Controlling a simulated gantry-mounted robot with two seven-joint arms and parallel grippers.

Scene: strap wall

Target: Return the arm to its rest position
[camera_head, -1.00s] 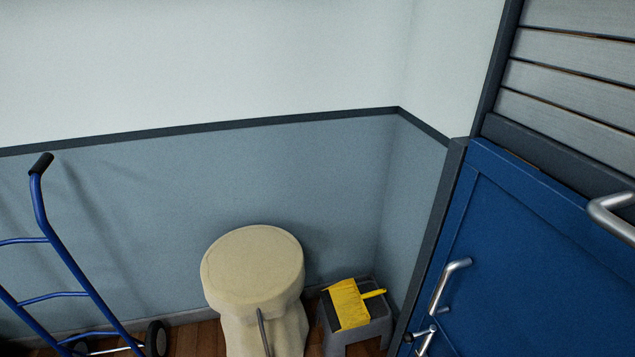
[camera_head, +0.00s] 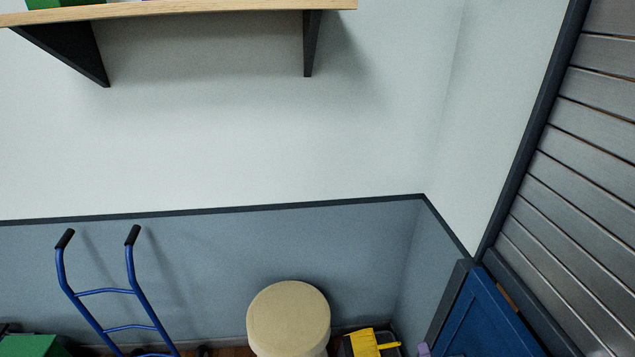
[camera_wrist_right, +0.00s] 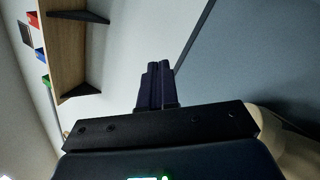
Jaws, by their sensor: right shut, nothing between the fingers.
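My right gripper (camera_wrist_right: 158,68) is in the right wrist view, its two dark fingers side by side and closed together with nothing between them. Behind the fingers are a pale wall and a blue-grey lower wall, with no contact. My left gripper is in neither view.
A wooden shelf (camera_head: 200,9) on dark brackets is at the top left. A blue hand truck (camera_head: 105,291) stands by the wall. A round cream-topped stool or drum (camera_head: 289,312) and a yellow brush (camera_head: 364,344) are low. A blue cabinet (camera_head: 490,322) and grey slatted panel (camera_head: 590,165) are right.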

